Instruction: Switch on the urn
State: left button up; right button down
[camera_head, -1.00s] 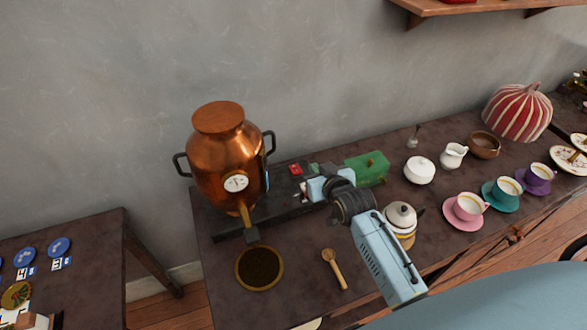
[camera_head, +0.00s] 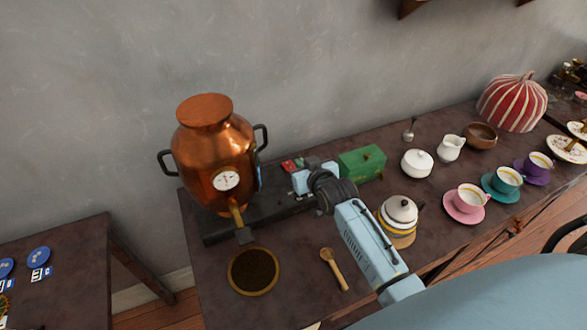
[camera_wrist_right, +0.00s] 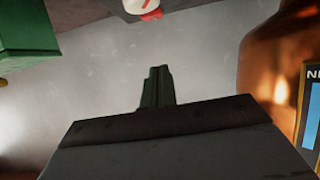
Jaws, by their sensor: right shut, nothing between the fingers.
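The copper urn (camera_head: 213,150) stands at the left of the counter, with a white gauge, a spout and black handles. My right gripper (camera_head: 300,180) is shut and empty, over the base between the urn and the green box. Its closed fingers show in the right wrist view (camera_wrist_right: 157,85). My left gripper is out of view.
A green box (camera_head: 362,163) stands close right of my right gripper. Cups on saucers line the right. A grey wall is behind.

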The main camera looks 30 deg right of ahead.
jog(key=b, duration=0.2)
send_over(294, 167)
jog(key=s+a, duration=0.1)
jog(key=f, duration=0.3)
jog(key=shift+s+a, duration=0.15)
jog(key=shift+s, duration=0.05)
jog(key=f, duration=0.2)
jog(key=shift+s+f, duration=0.4)
jog(key=shift+f, duration=0.4)
jog(key=shift+s+f+b, duration=0.2)
jog(key=shift+f+b, duration=0.1)
jog(key=shift+f, duration=0.3)
jog(key=shift+r, duration=0.25)
jog(key=shift+r+p, duration=0.7)
jog(key=shift+p, duration=0.2)
